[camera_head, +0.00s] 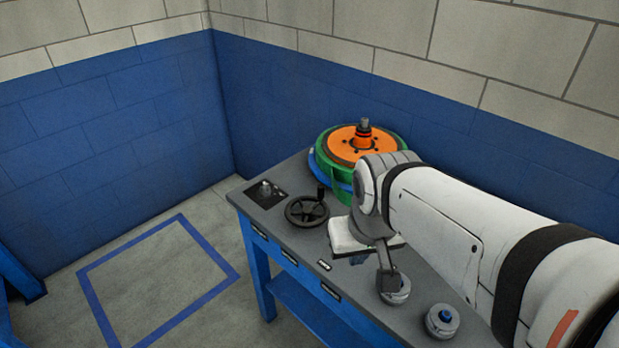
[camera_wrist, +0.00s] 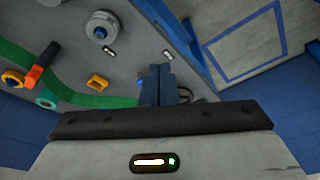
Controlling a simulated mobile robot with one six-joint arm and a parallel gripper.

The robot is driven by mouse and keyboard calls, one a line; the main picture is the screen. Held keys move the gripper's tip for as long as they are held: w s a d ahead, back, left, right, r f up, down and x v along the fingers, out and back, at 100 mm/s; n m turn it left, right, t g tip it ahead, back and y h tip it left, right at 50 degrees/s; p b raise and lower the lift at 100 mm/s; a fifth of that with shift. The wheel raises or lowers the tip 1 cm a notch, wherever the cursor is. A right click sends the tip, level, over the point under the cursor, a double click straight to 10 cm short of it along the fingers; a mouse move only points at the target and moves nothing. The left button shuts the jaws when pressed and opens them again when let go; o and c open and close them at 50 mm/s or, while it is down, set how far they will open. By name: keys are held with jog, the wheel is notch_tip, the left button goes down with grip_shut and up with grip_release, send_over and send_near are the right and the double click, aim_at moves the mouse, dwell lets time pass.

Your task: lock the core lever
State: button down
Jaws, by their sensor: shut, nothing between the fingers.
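My gripper (camera_head: 357,260) hangs low over the grey tabletop in the head view, partly behind my wrist. Its two blue fingers (camera_wrist: 156,85) are together and empty in the wrist view. An orange handle with a black end (camera_wrist: 45,55) lies over a green band at the left of that view, apart from the fingers. I cannot tell whether it is the core lever; no lever is clearly labelled. A round grey knob (camera_wrist: 103,27) stands at the top of the wrist view. My arm hides part of the tabletop in the head view.
The grey table (camera_head: 270,217) has blue legs. It bears a black handwheel (camera_head: 307,210), a small joystick-like control (camera_head: 265,189), an orange and green disc stack (camera_head: 358,142) and a round fixture with a blue centre (camera_head: 442,320). Blue walls stand behind.

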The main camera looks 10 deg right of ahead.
jog(key=w+n+g, duration=0.3)
jog(key=w, duration=1.1)
jog(key=w+a+f+n+g+h, duration=0.1)
jog(key=w+f+n, duration=0.3)
jog(key=w+f, duration=0.4)
jog(key=w+a+g+b, duration=0.1)
jog(key=w, duration=0.3)
jog(key=shift+a+f+h, duration=0.2)
jog(key=shift+h, duration=0.1)
jog(key=shift+w, duration=0.1)
jog(key=p+x, duration=0.1)
jog(key=x, duration=0.8)
jog(key=shift+s+d+f, duration=0.1)
jog(key=shift+s+f, duration=0.1)
jog(key=shift+f, duration=0.1)
jog(key=s+d, duration=0.2)
jog(key=shift+s+p, duration=0.35)
jog(key=shift+s+d+f, duration=0.15)
jog(key=shift+s, duration=0.1)
